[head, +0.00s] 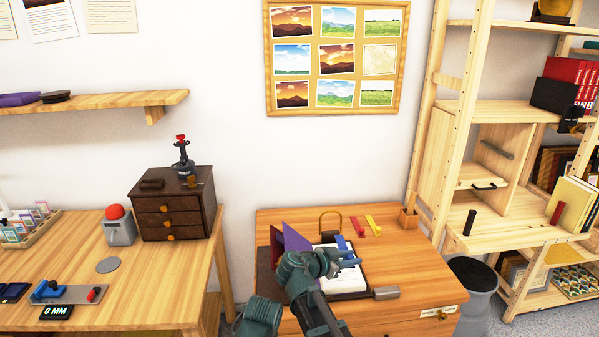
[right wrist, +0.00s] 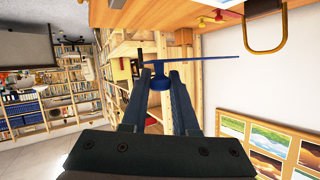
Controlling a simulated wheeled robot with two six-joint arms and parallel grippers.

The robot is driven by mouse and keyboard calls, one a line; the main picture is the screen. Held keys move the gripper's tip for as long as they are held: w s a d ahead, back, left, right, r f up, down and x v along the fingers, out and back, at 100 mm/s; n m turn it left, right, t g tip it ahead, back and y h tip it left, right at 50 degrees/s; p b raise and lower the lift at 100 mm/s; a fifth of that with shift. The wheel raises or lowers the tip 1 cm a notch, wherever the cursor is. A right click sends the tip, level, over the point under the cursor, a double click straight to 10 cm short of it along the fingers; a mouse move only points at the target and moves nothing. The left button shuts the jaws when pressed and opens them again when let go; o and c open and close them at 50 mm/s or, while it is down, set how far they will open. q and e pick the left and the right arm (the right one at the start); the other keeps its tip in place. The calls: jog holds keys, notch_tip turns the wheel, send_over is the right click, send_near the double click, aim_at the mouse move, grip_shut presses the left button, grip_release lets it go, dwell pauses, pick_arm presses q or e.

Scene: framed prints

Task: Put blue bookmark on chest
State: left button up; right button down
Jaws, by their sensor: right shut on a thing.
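My right gripper (head: 341,257) is over the white pages of an open book (head: 347,283) on the wooden cabinet (head: 412,277). It is shut on the blue bookmark (head: 341,242). In the right wrist view the blue bookmark (right wrist: 204,58) shows as a thin edge-on strip, with its blue knob between the fingertips (right wrist: 160,84). A small dark brown chest (head: 170,208) with three drawers stands on the left table. On its top are a dark block, a small brown item and a dark stand with a red top. My left gripper is not in view.
A purple panel (head: 292,239) stands left of the gripper. A red-button box (head: 118,225) is beside the chest. A gap separates table and cabinet.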

notch_tip(320, 180, up, 11)
jog(key=p, duration=1)
jog(key=shift+r, duration=0.15)
jog(key=shift+w, duration=0.15)
